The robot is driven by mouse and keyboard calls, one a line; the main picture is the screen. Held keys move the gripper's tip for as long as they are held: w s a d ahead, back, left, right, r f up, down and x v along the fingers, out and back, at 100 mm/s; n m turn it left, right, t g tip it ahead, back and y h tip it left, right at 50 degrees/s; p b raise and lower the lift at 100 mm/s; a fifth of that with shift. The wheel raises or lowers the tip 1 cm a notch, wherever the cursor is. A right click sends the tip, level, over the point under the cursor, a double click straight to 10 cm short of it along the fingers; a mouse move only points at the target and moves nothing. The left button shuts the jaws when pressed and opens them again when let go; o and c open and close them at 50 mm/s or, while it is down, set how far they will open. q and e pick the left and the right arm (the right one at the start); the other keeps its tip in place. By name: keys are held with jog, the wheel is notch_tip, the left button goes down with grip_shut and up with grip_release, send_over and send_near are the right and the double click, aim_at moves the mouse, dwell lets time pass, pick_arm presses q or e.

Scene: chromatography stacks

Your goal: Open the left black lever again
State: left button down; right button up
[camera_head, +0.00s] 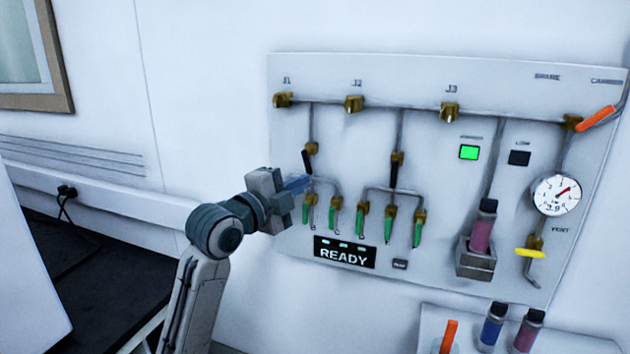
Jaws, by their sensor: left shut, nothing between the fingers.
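The left black lever (307,161) sits on a brass valve on the left pipe of the wall panel. I cannot tell whether the fingertips touch the lever or the pipe. A second black lever (394,176) on the middle pipe hangs almost straight down. My right gripper is not in view.
Several green levers, one of them at the far right (417,229), hang below the black levers. A READY display (344,252) sits under them. A green light (468,152), a gauge (556,195), an orange lever (596,117) and a yellow lever (530,252) are farther right. A vial (483,230) stands in a holder.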

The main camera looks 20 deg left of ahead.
pick_arm(q)
jog(key=shift+v, duration=1)
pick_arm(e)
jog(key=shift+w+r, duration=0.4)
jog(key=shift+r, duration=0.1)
pick_arm(q)
jog(key=shift+d, duration=0.2)
